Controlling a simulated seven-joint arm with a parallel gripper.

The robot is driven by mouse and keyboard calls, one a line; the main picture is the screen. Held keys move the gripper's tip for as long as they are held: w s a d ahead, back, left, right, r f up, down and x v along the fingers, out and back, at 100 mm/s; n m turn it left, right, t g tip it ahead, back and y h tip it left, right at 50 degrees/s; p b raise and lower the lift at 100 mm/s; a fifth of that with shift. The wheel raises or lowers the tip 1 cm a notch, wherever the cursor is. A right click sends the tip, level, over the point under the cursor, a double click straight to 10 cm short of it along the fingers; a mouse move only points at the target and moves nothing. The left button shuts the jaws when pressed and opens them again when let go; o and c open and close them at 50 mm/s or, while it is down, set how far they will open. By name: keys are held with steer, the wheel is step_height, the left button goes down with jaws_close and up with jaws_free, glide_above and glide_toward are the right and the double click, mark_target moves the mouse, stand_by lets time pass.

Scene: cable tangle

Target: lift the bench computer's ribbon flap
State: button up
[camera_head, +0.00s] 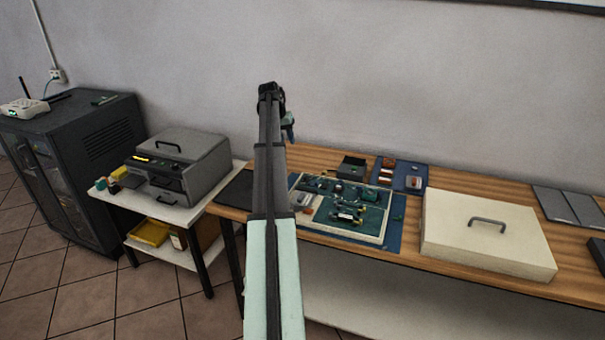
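What looks like the bench computer (390,222) is an open, shallow, pale-rimmed case with a green board and small parts inside. It lies on the wooden bench, right of my arm. I cannot make out the ribbon flap among the small parts. My gripper (289,133) is small in the picture, high above the bench's back edge and close to the wall in the view. It is apart from the computer. My arm hides part of its surroundings, and its fingers are too small to read as open or shut.
A blue mat (397,226) lies under the case. A cream lid with a grey handle (486,237) lies to its right. A small black box (351,167) and a blue tray (413,182) stand behind. A grey machine (180,163) stands on a white side table at left.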

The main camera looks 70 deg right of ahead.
mark_target(305, 177)
steer(key=s+a+m+g+y, duration=0.2)
steer(key=s+a+y, duration=0.1)
steer(key=a, duration=0.1)
steer(key=x, duration=1.2)
steer(key=shift+s+d+f, duration=0.25)
steer(key=shift+s+d, duration=0.05)
steer(key=shift+s, duration=0.2)
steer(key=shift+c, duration=0.4)
jaws_close()
